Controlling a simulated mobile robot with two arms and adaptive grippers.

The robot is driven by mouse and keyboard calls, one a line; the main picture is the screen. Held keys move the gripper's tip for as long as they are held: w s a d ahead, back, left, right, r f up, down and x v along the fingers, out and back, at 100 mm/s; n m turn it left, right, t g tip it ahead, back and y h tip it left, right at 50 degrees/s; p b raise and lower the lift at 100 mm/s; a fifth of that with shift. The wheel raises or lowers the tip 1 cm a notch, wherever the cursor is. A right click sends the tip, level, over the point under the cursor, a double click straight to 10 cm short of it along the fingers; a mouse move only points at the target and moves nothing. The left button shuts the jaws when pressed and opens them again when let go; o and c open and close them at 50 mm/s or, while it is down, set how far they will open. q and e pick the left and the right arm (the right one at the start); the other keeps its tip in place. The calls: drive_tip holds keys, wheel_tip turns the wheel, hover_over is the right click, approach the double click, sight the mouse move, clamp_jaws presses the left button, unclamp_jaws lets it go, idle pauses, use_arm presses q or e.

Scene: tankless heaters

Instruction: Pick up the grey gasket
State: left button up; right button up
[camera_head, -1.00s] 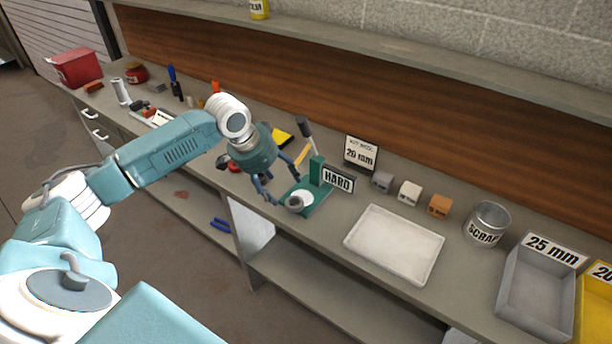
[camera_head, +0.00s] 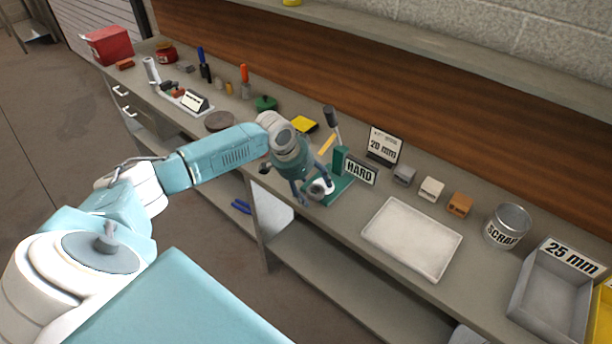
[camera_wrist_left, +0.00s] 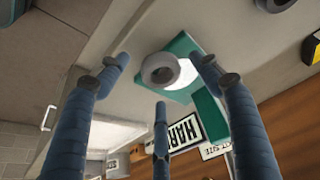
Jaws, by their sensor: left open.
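My left gripper (camera_head: 309,191) is open just above and around the gasket. Its three blue fingers (camera_wrist_left: 160,82) spread around the ring with gaps on each side. Contact between the fingers and the gasket does not show. My right gripper is in neither view.
The stand's upright lever (camera_head: 331,118) rises close to my gripper. An empty white tray (camera_head: 411,238) lies to the right, with small grey, white and orange blocks behind it. A "SCRAP" can (camera_head: 506,227) and a "25 mm" bin (camera_head: 548,300) stand farther right.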

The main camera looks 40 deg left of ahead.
use_arm(q)
drive_tip(key=shift+x, duration=0.85)
drive_tip(key=c, duration=1.2)
drive_tip(key=shift+s, duration=0.15)
